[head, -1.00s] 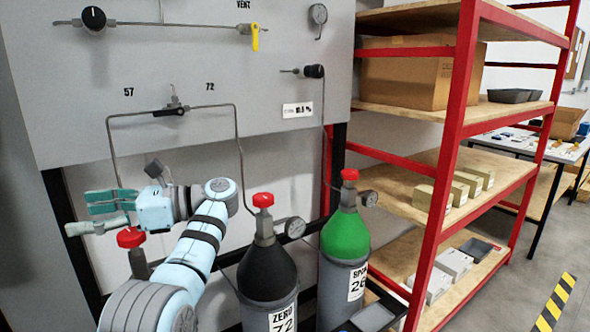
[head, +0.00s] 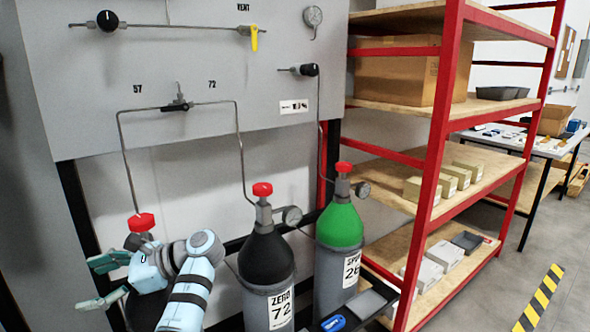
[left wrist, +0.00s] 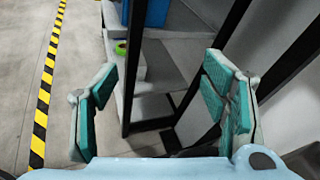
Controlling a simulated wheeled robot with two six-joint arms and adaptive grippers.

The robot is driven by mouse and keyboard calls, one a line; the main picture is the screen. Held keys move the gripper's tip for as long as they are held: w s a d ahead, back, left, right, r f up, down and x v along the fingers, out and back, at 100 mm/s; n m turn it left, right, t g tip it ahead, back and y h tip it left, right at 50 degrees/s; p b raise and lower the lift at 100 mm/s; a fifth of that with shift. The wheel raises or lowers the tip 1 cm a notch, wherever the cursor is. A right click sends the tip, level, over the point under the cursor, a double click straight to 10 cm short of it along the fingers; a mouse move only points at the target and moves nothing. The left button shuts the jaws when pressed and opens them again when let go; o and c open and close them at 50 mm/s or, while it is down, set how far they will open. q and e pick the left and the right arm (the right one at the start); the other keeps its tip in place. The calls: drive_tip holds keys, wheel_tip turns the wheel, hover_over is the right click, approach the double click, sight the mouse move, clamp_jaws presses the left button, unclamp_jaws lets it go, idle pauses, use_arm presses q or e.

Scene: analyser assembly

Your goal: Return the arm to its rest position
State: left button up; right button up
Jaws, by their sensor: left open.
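My left arm (head: 190,292) is pale blue and folded low at the left of the head view. My left gripper (head: 85,284), with green finger pads, is open and empty, its fingers pointing left. It stands in front of a dark cylinder with a red valve cap (head: 141,222), and my arm hides most of that cylinder. In the left wrist view the two fingers of my left gripper (left wrist: 160,75) are spread wide with nothing between them. My right gripper is not in view.
A black ZERO 72 cylinder (head: 267,258) and a green-topped cylinder (head: 341,226) stand right of my arm. The grey panel (head: 190,60) with tubing is behind. A red-framed shelf (head: 436,130) is at right. The left wrist view shows a dark post (left wrist: 128,75) and open floor (left wrist: 75,110).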

use_arm(q)
drive_tip(key=s+f+n+t+h, duration=0.2)
drive_tip(key=s+f+n+h, duration=0.15)
drive_tip(key=f, duration=1.25)
drive_tip(key=s+d+f+n+t+h, duration=0.3)
drive_tip(key=s+d+f+h, duration=0.1)
drive_tip(key=s+f, duration=0.8)
drive_tip(key=s+d+f+n+t+h, duration=0.15)
drive_tip(key=s+d+n+h, duration=0.45)
drive_tip(key=s+d, duration=0.6)
drive_tip(key=s+a+f, duration=0.1)
drive_tip(key=a+f, duration=0.1)
drive_tip(key=f, duration=0.7)
drive_tip(key=a+f, duration=0.2)
drive_tip(key=f, duration=0.7)
drive_tip(key=s+a+f+g, duration=0.2)
drive_tip(key=s+f, duration=1.1)
drive_tip(key=f, duration=0.1)
wheel_tip(320, 180, up, 16)
drive_tip(key=s+d+p, duration=0.2)
drive_tip(key=p, duration=1.4)
drive_tip(key=shift+d, duration=0.25)
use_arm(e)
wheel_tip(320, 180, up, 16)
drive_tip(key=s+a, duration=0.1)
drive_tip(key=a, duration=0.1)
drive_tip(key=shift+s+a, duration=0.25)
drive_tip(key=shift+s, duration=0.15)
